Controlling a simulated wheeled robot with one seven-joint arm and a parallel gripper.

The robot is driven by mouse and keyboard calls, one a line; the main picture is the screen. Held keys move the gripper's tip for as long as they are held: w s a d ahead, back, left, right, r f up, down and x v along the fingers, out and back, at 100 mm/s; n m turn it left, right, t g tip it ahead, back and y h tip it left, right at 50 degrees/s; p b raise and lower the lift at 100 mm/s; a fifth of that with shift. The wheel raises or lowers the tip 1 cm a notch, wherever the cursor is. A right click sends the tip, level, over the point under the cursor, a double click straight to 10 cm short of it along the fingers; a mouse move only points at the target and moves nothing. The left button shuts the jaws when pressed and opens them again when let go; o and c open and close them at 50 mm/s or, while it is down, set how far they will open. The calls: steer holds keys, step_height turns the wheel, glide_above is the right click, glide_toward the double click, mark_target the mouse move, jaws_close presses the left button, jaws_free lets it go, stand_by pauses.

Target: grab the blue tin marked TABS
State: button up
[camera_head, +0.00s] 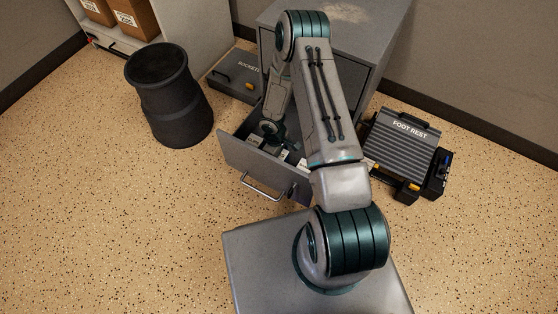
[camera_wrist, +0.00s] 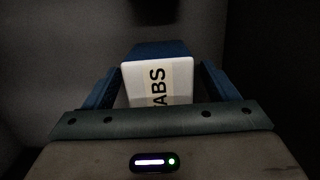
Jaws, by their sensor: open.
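The tin (camera_wrist: 158,50) shows in the wrist view with blue sides and a pale end. That end has a cream label whose visible letters read "ABS", turned sideways. My gripper (camera_wrist: 158,88) is open, with one blue finger on each side of the tin. Narrow gaps seem to separate the fingers from the tin, and its lower part is hidden behind my gripper. In the head view my gripper (camera_head: 273,130) is down inside the open drawer (camera_head: 240,158). I cannot pick out the tin there.
Small pale-labelled items (camera_head: 284,155) lie in the drawer near my gripper. The grey cabinet (camera_head: 370,55) stands behind. Floor at front left is clear.

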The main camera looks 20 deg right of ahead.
steer(key=shift+d+f, duration=0.1)
steer(key=shift+f, duration=0.5)
steer(key=c, duration=1.1)
steer(key=shift+r, duration=0.1)
steer(key=shift+c, duration=0.2)
